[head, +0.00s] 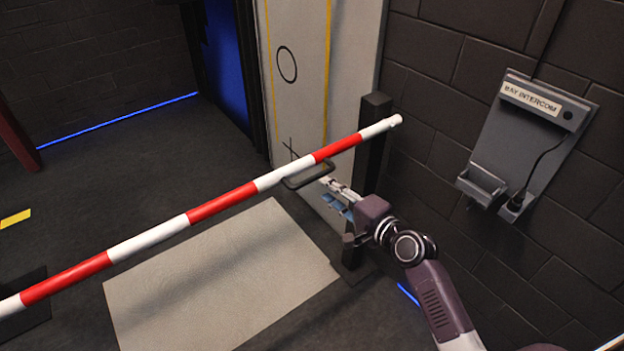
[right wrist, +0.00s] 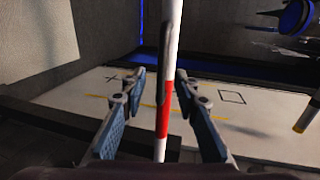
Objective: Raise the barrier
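The barrier (head: 220,202) is a red and white striped pole. It runs from the lower left up to a dark post (head: 373,150) at the right. A dark handle (head: 307,176) sticks out from the pole's near side. My right gripper (head: 328,190) is open just right of the handle, below the pole. In the right wrist view the barrier (right wrist: 164,130) and handle (right wrist: 165,62) show upright in the picture, between the lines of the two open fingers (right wrist: 162,85). No finger is seen closed on the handle. My left gripper is not in view.
A bay intercom panel (head: 535,130) hangs on the dark brick wall at the right. A pale panel with yellow lines and drawn marks (head: 298,60) stands behind the barrier. A light mat (head: 220,285) lies on the floor below it. Open floor lies at the left.

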